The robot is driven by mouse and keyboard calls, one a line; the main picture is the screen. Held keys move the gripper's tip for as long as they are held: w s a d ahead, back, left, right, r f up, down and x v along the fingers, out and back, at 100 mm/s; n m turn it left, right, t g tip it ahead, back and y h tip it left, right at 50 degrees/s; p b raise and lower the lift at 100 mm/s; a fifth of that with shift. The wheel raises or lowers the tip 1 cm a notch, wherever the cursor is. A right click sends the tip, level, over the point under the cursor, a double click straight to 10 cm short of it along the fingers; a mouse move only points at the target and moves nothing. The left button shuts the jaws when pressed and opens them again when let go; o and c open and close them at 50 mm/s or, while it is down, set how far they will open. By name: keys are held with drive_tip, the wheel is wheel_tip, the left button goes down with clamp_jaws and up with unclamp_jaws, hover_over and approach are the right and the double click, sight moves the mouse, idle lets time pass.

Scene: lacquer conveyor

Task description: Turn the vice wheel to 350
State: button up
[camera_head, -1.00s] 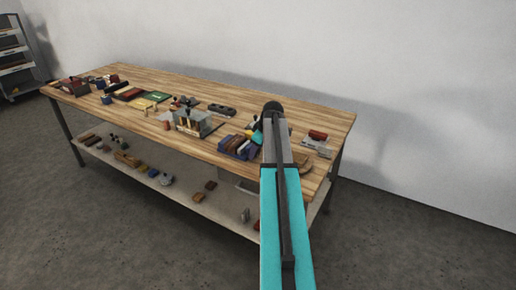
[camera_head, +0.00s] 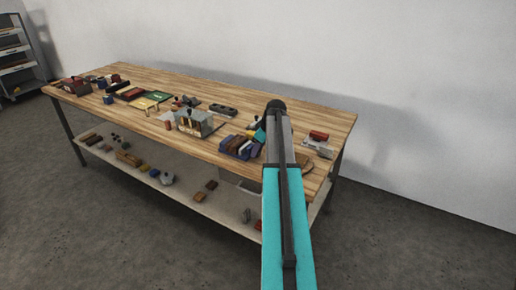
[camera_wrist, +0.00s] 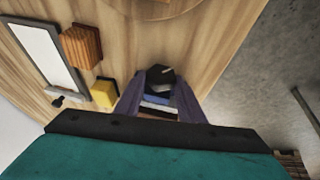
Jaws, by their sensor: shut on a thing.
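In the wrist view my gripper (camera_wrist: 160,98) points at the wooden bench top, with its two purple-grey fingers on either side of a small dark, many-sided knob (camera_wrist: 160,73). The knob has a short pale mark on its top and looks like the vice wheel. Blue, white and dark layers show below it between the fingers. The gripper is shut on this piece, though the contact itself is partly hidden. No readable number shows.
The wooden bench (camera_head: 255,92) carries a blue block group (camera_head: 238,147), a grey metal box (camera_head: 193,123) and a red-topped item (camera_head: 318,136). In the wrist view a yellow block (camera_wrist: 104,93), a brown block (camera_wrist: 82,46) and a white framed panel (camera_wrist: 47,55) lie left of my fingers.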

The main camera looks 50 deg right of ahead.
drive_tip(key=shift+w+d+r+g+y+p, duration=0.15)
drive_tip(key=shift+d+g+y+p, duration=0.25)
drive_tip(key=shift+y+p, duration=0.4)
drive_tip(key=y, duration=0.1)
drive_tip(key=m+y, duration=0.1)
drive_tip(key=shift+d+y+p, duration=0.3)
drive_tip(key=shift+p, duration=0.1)
drive_tip(key=shift+d+f+g+y+p, duration=0.1)
drive_tip(key=shift+g+y+p, duration=0.1)
drive_tip(key=shift+y, duration=0.3)
drive_tip(key=shift+f+g+y+p, duration=0.1)
drive_tip(key=shift+g+y, duration=0.1)
drive_tip(key=shift+y, duration=0.3)
drive_tip(key=o, duration=1)
drive_tip(key=shift+o, duration=0.2)
